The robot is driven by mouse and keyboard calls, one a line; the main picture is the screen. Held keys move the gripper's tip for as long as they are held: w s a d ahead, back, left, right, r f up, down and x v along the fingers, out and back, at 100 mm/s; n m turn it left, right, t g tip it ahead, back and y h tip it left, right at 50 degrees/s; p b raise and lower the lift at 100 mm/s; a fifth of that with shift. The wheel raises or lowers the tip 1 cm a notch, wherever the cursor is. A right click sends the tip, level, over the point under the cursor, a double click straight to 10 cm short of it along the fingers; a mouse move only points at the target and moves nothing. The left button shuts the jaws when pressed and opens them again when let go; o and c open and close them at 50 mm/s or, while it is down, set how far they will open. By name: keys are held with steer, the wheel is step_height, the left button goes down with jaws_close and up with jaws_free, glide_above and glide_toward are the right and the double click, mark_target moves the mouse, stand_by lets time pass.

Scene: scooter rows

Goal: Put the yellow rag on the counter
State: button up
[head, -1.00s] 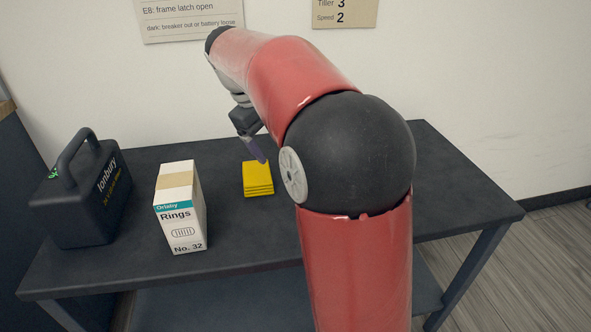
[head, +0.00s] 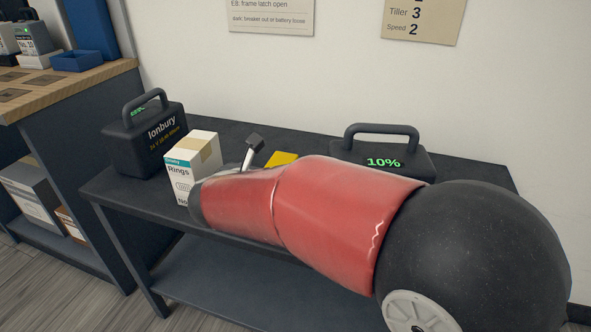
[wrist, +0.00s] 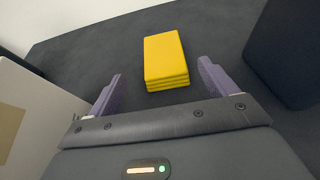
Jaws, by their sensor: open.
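The yellow rag (head: 283,158) is a folded stack lying on the dark table (head: 215,124); my arm hides part of it in the head view. In the wrist view the whole rag (wrist: 166,60) shows just beyond and between my fingertips. My gripper (wrist: 160,76) is open, with its two purple fingers apart and nothing between them. I cannot tell its height above the table. The wood-topped counter (head: 88,80) stands to the left of the dark table in the head view.
The white Rings box (head: 184,157) stands left of the rag, with the black Ionbury case (head: 150,145) beyond it. Another black case (head: 410,158), reading 10%, is right of the rag. A blue tray (head: 77,61) and several devices occupy the counter's far part.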

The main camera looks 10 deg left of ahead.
mark_target(279, 164)
steer(key=x, duration=0.6)
steer(key=shift+w+d+f, duration=0.25)
steer(key=shift+w+f, duration=0.05)
steer(key=c, duration=1.2)
steer(key=shift+o, duration=0.2)
steer(key=shift+r, duration=0.15)
